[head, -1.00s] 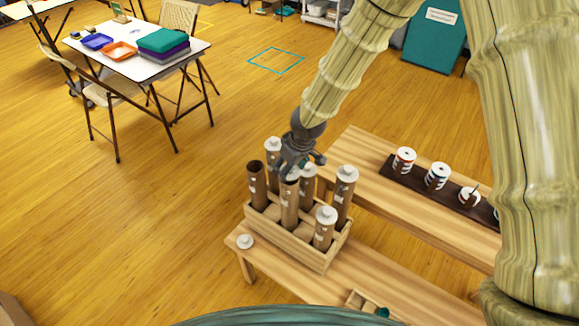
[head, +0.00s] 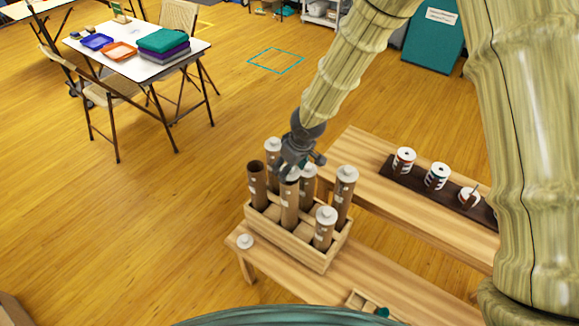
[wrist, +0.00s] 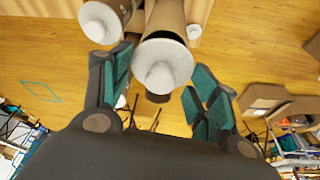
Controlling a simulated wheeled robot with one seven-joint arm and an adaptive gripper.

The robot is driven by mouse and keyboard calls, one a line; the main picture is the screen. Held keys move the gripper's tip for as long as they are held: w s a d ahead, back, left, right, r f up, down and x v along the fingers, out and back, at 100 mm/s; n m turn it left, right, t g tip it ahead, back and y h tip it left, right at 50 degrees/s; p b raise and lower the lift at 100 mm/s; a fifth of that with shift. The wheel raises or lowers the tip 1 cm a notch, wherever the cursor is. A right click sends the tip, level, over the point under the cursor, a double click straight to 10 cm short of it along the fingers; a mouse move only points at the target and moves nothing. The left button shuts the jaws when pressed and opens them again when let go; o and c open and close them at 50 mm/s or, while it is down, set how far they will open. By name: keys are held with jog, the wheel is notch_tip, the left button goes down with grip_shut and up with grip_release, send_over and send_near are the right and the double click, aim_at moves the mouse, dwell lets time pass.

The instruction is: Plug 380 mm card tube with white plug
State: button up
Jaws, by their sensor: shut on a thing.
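My gripper (head: 292,168) is over the front-middle card tube (head: 290,205) in a wooden crate (head: 285,240). Its fingers are around a white plug (wrist: 163,66) at that tube's end in the wrist view; I cannot tell how deeply it is seated. The left card tube (head: 257,185) is upright with a dark open top. Several other tubes carry white caps, such as the right one (head: 345,185) and the short front one (head: 325,228). A loose white plug (head: 245,241) lies on the bench left of the crate. Tube lengths are too small to read.
The crate stands on a low wooden bench (head: 290,275). A second bench (head: 360,175) behind holds a dark tray (head: 396,180) with striped cups. A small divided box (head: 358,298) is at the front edge. Open floor lies to the left.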

jog(key=shift+r+p, duration=0.75)
jog(key=shift+r, duration=0.05)
dwell(0.8)
dwell(0.3)
jog(key=o, duration=0.4)
jog(key=shift+o, duration=0.2)
jog(key=shift+r, duration=0.1)
jog(key=p+v, duration=0.7)
jog(key=v, duration=0.3)
jog(key=shift+s+r, duration=0.15)
jog(key=shift+r, duration=0.2)
dwell(0.5)
jog(key=shift+f, duration=0.1)
